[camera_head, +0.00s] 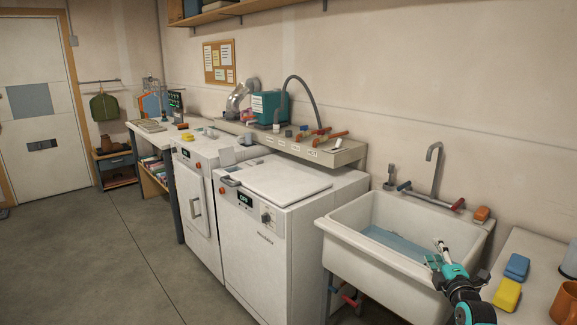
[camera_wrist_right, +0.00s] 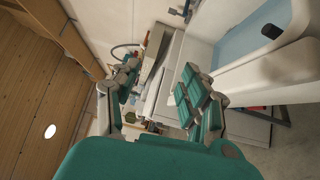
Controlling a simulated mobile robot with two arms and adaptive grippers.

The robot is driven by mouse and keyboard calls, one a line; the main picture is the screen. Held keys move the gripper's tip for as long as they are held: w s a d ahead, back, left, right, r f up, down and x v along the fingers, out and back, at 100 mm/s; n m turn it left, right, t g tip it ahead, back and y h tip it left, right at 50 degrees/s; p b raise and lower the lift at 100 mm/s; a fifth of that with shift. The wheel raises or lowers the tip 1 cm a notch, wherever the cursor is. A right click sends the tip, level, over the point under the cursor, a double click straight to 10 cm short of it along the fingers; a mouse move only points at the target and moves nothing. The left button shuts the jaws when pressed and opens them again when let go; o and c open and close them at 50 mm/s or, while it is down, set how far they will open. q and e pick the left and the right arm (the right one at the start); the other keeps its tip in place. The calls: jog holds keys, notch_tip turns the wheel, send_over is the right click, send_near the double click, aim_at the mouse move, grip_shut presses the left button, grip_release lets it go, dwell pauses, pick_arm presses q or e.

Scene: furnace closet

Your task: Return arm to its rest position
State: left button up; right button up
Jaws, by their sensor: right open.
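My right arm comes in at the lower right of the head view. Its teal and black gripper (camera_head: 446,260) is in front of the white utility sink (camera_head: 345,245), near its right front rim. In the right wrist view the two fingers of the gripper (camera_wrist_right: 160,88) stand wide apart with nothing between them. The sink also shows at the upper right of the wrist view (camera_wrist_right: 262,72), beside one finger. My left gripper is in neither view.
A counter (camera_head: 535,268) with a yellow sponge (camera_head: 507,294), a blue sponge (camera_head: 517,266) and an orange mug (camera_head: 565,303) lies right of the gripper. A faucet (camera_head: 437,170) rises behind the sink. White machines (camera_head: 285,225) stand left of it. The floor (camera_head: 90,260) at left is clear.

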jog(key=a+r+t+y, duration=0.1)
jog(key=a+r+t, duration=0.2)
jog(key=a+r, duration=0.6)
jog(key=s+d+f+m+g+h, duration=0.1)
jog(key=s+f+m+g, duration=0.2)
jog(key=f+m, duration=0.7)
jog(key=s+f+m+g, duration=0.3)
jog(key=f+m+g, duration=0.15)
jog(key=f, duration=1.05)
jog(key=s+a+f+g, duration=0.1)
jog(key=s+f+g, duration=0.1)
jog(key=s+f, duration=0.7)
jog(key=s+a+f+g, duration=0.15)
jog(key=s+f, duration=0.35)
jog(key=f, duration=0.7)
jog(key=s+a+f+g, duration=0.2)
jog(key=s+f, duration=0.6)
jog(key=s, duration=0.2)
jog(key=s+a+f+g, duration=0.1)
jog(key=s+f+g, duration=0.1)
jog(key=s+f, duration=0.7)
jog(key=s+a+f+g, duration=0.2)
jog(key=s, duration=1.2)
jog(key=s+a+f+g+y, duration=0.1)
jog(key=s+a+f+g, duration=0.1)
jog(key=s, duration=1.3)
jog(key=shift+f+m+g, duration=0.45)
jog(key=shift+f+g, duration=0.15)
